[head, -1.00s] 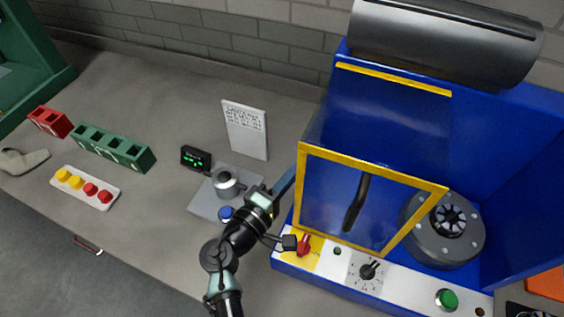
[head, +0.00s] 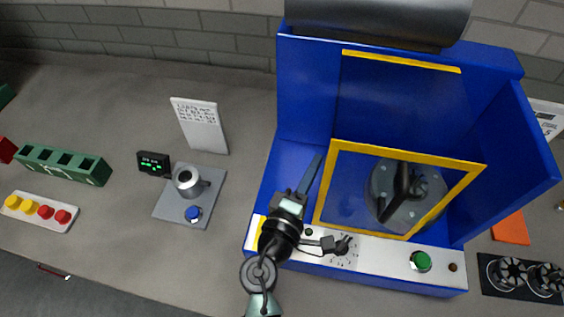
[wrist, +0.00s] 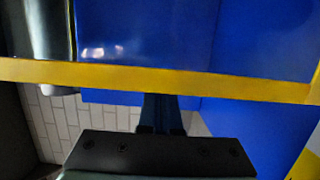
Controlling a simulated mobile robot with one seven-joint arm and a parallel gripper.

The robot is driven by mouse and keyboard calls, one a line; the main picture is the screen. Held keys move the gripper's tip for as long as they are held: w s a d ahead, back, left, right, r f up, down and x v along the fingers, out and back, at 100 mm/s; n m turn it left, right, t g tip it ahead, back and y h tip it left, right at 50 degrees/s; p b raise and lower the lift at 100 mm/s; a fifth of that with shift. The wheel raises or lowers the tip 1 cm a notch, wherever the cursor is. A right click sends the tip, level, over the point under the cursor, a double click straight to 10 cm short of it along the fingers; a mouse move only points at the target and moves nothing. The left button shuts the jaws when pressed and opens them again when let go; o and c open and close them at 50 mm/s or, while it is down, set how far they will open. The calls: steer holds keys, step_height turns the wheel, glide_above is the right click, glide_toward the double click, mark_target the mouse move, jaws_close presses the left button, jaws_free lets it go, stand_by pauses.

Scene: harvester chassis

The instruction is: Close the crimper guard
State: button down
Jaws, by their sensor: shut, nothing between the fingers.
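The crimper is a blue machine (head: 300,75). Its guard is a clear panel in a yellow frame (head: 400,152) with a black handle (head: 402,185). The panel slants across the front of the blue housing, its lower edge close to the white control strip; I cannot tell how far it stands open. In the wrist view a yellow bar (wrist: 160,78) crosses above my gripper's fingers (wrist: 160,118). Contact cannot be told.
Behind the guard is a round grey crimping head (head: 385,200). A green button (head: 421,261) sits on the strip. A dark cylinder (head: 380,18) lies above the housing. Left on the bench are a grey plate with a pot (head: 187,182) and a white sign (head: 200,125).

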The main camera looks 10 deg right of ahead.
steer(key=s+d, duration=0.3)
steer(key=d, duration=0.6)
steer(key=shift+b, duration=0.3)
